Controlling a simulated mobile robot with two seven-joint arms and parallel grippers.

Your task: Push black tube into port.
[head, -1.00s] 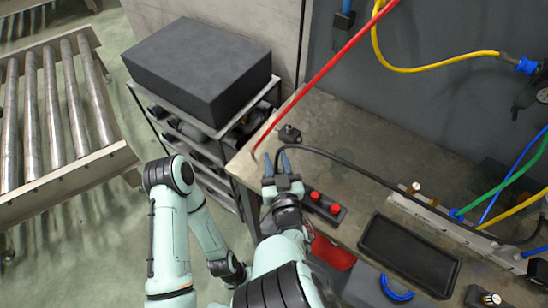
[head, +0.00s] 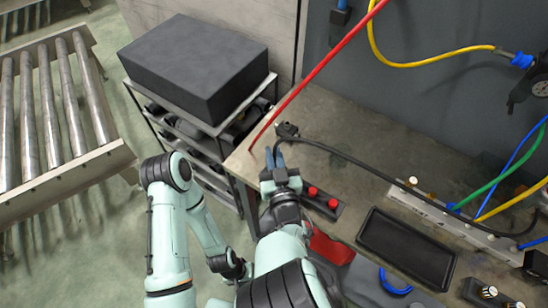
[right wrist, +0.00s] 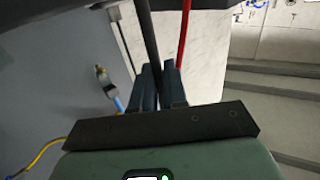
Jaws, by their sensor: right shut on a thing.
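The black tube (head: 345,156) runs across the bench from the right, and its left end curves down at my right gripper. My right gripper (head: 275,152) has its blue-grey fingers close together on this tube near the bench's left edge. In the right wrist view the fingers (right wrist: 160,84) are shut around the dark tube (right wrist: 149,40), which rises from between them. A small dark fitting (head: 287,129), possibly the port, sits on the bench just beyond the fingertips. I cannot tell whether the tube touches it. My left gripper does not show.
The red tube (head: 310,77) slants down close to my right fingers. A rail (head: 445,218) with coloured tubes, red buttons (head: 322,197) and a black tray (head: 407,249) lie to the right. A shelf cart with a dark block (head: 195,70) stands left. Mid-bench behind the black tube is clear.

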